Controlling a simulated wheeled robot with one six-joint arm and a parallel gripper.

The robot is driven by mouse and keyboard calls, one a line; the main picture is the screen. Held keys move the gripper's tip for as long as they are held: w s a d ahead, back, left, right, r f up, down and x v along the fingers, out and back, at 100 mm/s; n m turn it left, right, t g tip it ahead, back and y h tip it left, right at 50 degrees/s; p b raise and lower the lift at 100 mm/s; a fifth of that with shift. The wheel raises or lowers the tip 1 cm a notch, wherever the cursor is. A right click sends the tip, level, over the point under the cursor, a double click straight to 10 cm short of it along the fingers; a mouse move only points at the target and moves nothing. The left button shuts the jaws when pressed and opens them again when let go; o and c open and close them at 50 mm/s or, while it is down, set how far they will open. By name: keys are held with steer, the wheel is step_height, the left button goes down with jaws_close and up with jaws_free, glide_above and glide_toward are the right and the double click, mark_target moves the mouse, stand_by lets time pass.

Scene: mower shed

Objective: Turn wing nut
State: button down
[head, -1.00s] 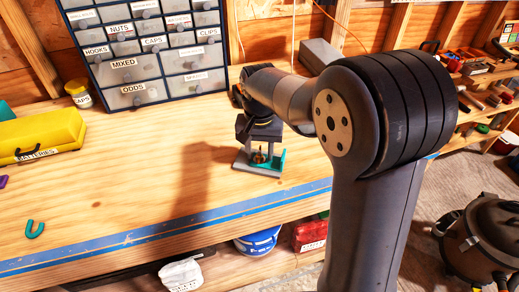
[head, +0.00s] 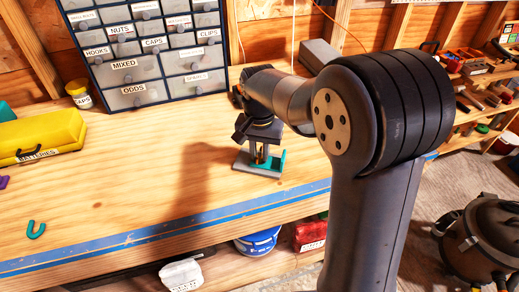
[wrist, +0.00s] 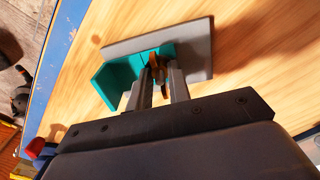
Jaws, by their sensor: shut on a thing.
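The wing nut (wrist: 157,66) is a small brass-coloured piece in the wrist view. It sits at a fixture with a grey plate (wrist: 197,45) and a teal bracket (wrist: 117,82). In the head view the fixture's grey base (head: 243,163) and teal part (head: 275,167) rest on the workbench. My gripper (wrist: 159,76) points down at the fixture, its two grey fingers shut on the wing nut from either side. It also shows in the head view (head: 260,151), where the fingers and my arm hide most of the nut. The threads are not visible.
The wooden workbench (head: 120,190) is clear around the fixture. A labelled drawer cabinet (head: 150,50) stands behind, left. A yellow battery case (head: 40,137) and a teal U-shaped piece (head: 36,230) lie far left. A grey block (head: 320,56) stands behind my arm.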

mark_target(260, 152)
steer(key=m, duration=0.3)
steer(key=shift+r+p, duration=0.1)
steer(key=shift+p, duration=0.3)
steer(key=shift+m+p, duration=0.35)
steer(key=shift+m, duration=1.55)
steer(key=c, duration=1.3)
jaws_free()
step_height(260, 152, up, 11)
